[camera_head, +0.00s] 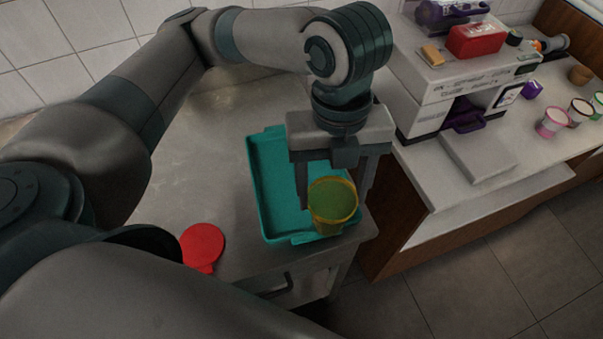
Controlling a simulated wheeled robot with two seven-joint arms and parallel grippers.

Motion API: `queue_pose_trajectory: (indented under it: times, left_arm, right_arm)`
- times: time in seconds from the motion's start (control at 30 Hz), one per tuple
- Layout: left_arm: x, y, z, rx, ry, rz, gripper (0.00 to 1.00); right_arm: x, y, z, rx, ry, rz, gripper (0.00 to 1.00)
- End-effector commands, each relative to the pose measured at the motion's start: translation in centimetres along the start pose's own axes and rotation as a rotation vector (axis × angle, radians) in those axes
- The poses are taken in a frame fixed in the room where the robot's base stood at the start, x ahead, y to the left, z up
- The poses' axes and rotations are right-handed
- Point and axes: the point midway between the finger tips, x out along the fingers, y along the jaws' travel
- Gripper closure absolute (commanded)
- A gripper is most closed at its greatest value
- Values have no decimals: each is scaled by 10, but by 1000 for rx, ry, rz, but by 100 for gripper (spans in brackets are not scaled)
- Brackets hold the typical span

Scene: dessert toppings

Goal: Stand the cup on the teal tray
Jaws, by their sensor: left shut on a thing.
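The teal tray (268,201) lies near the front right corner of the grey metal counter. The cup (332,208), yellow-rimmed with a green inside, is upright over the tray's front right part. My left gripper (332,190) reaches down over the tray from above and is shut on the cup, with a finger on either side. I cannot tell whether the cup's base touches the tray, because the base is hard to see from this angle. My right gripper is out of view.
A red round lid-like object (202,245) lies left of the tray. A white machine (465,90) stands on the right counter, with several small cups (552,121) beyond it. The counter's front edge is close to the tray.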

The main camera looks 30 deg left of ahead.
Motion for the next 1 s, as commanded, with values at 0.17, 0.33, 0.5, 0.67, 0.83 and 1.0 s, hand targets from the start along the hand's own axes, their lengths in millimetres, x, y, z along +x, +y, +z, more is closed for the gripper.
queue_pose_trajectory:
  times: [0.17, 0.33, 0.5, 0.67, 0.83, 1.0]
  left_arm:
    - [9, 6, 20, -8, 3, 4, 70]
    - [23, 14, 52, -11, 3, 5, 70]
    - [38, 21, 86, -10, 2, 4, 70]
    - [49, 26, 108, -7, 2, 2, 70]
    - [54, 28, 117, -2, 0, 1, 70]
    - [54, 28, 118, -1, -1, 0, 70]
  right_arm:
    - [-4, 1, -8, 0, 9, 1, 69]
    - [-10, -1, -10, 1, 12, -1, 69]
    - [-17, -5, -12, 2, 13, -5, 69]
    - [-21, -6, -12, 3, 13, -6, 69]
    - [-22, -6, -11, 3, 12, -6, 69]
    - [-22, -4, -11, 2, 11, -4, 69]
